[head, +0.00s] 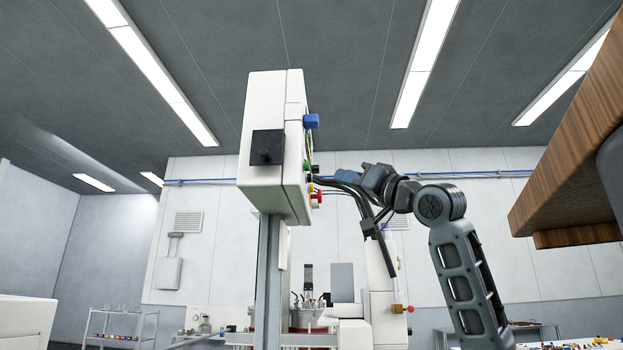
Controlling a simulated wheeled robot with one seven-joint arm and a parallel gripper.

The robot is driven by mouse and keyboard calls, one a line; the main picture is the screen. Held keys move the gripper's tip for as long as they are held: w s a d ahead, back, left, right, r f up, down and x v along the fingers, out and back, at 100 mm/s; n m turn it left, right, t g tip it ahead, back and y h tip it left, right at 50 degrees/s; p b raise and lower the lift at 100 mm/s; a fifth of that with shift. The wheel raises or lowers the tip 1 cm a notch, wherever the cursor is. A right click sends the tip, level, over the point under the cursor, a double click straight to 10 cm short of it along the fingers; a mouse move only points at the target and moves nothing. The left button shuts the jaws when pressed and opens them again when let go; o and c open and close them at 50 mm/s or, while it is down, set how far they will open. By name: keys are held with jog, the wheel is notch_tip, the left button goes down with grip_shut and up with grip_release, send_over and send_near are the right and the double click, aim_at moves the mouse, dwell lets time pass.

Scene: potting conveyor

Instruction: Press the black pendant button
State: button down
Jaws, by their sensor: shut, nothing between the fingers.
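A white control box (262,185), seen from the side, stands on a grey post (270,270). Its right-hand face carries a blue button (311,121), a green button (307,165) and a red button with a yellow base (316,195). A black block with a knob (267,147) sits on its near side. My gripper (322,181) comes in from the right, shut and empty, its dark tip close to that right-hand face between the green and red buttons. I cannot tell whether it touches. No black button shows clearly there; dark fingers and cables overlap.
A white machine (380,310) with a red-and-yellow knob stands behind. A wooden slab (575,165) juts in at upper right. A cart (120,325) stands at lower left. Open air lies left of the box.

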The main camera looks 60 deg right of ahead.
jog(key=shift+w+a, duration=0.3)
jog(key=shift+w, duration=0.45)
jog(key=shift+w+a, duration=0.3)
jog(key=shift+w, duration=0.45)
jog(key=shift+w+a, duration=0.1)
dwell(0.9)
jog(key=shift+w+a, duration=0.1)
jog(key=shift+w, duration=0.2)
jog(key=shift+w+a, duration=0.15)
jog(key=shift+w, duration=0.25)
dwell(0.9)
jog(key=shift+s+d, duration=0.3)
jog(key=shift+s, duration=0.5)
jog(key=shift+s+d, duration=0.3)
jog(key=shift+s, duration=0.45)
jog(key=shift+s+d, duration=0.35)
jog(key=shift+s, duration=0.45)
jog(key=shift+s+d, duration=0.3)
jog(key=shift+s, duration=0.45)
